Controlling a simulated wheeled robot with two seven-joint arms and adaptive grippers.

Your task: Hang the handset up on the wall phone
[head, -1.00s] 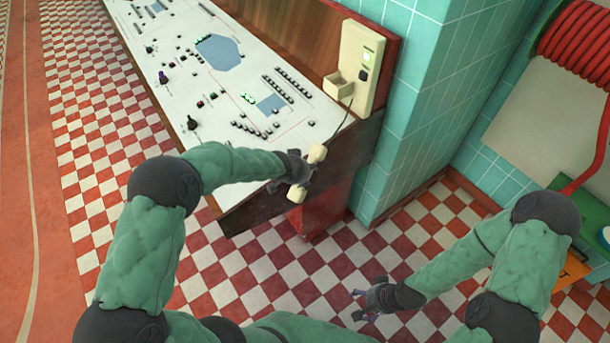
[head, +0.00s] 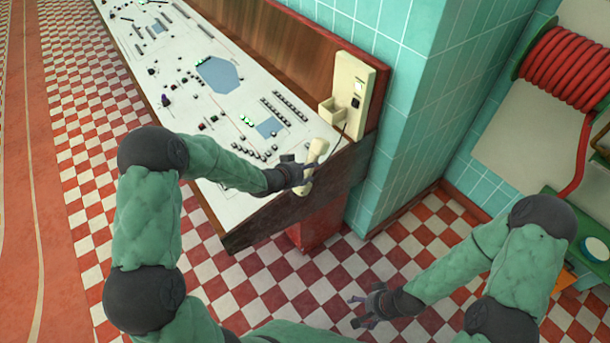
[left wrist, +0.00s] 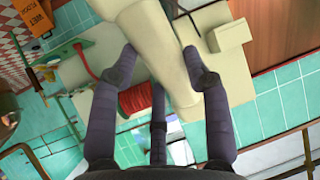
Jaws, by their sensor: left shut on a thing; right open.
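The cream wall phone (head: 352,97) is fixed to the wooden panel at the console's right end, with a box-shaped cradle (head: 331,112) on its lower left. My left gripper (head: 306,172) is shut on the cream handset (head: 313,165), below and slightly left of the phone and apart from it. In the left wrist view the handset (left wrist: 162,50) passes between the fingers, with the cradle behind at upper right. My right gripper (head: 364,308) is open and empty over the checkered floor at lower right.
The white control console (head: 217,120) with knobs and buttons lies along the left. A teal tiled pillar (head: 405,130) stands just right of the phone. A red hose reel (head: 573,65) hangs at the far right. The checkered floor (head: 270,285) is open in front.

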